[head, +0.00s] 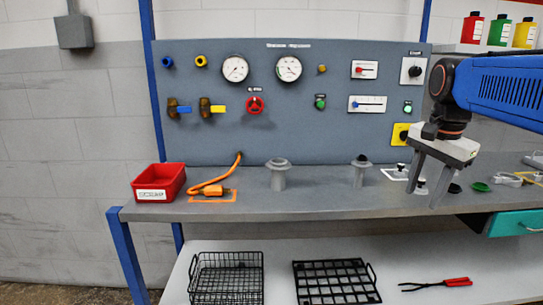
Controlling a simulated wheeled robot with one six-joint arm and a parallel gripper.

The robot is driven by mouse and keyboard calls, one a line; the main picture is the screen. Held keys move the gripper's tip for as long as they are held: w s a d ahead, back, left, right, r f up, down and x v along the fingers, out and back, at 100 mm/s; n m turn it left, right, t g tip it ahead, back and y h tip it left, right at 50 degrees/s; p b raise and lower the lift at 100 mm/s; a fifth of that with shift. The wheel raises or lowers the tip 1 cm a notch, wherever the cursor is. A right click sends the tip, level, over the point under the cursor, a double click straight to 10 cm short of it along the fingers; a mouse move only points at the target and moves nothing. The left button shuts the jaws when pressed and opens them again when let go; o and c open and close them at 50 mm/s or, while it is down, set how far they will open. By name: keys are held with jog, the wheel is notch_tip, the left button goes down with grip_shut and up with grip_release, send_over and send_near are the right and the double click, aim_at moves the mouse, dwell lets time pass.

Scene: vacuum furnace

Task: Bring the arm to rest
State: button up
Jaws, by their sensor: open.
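My gripper (427,184) is at the right of the head view, at the end of my blue arm, which enters from the right edge. Its two grey fingers point down and are apart, with nothing between them that I can see being held. They hang in front of the grey workbench (325,201) and overlap small items on it. The fingertips look close to the bench top in the picture, but I cannot tell the gap.
A control panel (330,130) with gauges and valves stands behind the bench. A red bin (158,183), an orange cable (214,189) and two grey flanged posts (278,173) stand on it. A wire basket (227,278), black rack (337,282) and red-handled tongs (437,284) lie below.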

jog(key=s+a+f+n+t, duration=0.1)
jog(key=s+a+f+n, duration=0.2)
jog(key=s+f+n, duration=0.3)
jog(key=s+a+f+n+t, duration=0.1)
jog(key=s+a+f+n, duration=0.2)
jog(key=s+f+n, duration=0.3)
jog(key=s+f, duration=0.5)
jog(key=f, duration=0.2)
jog(key=shift+s+a+n+t, duration=0.25)
jog(key=shift+a+n+t, duration=0.05)
jog(key=shift+t, duration=0.1)
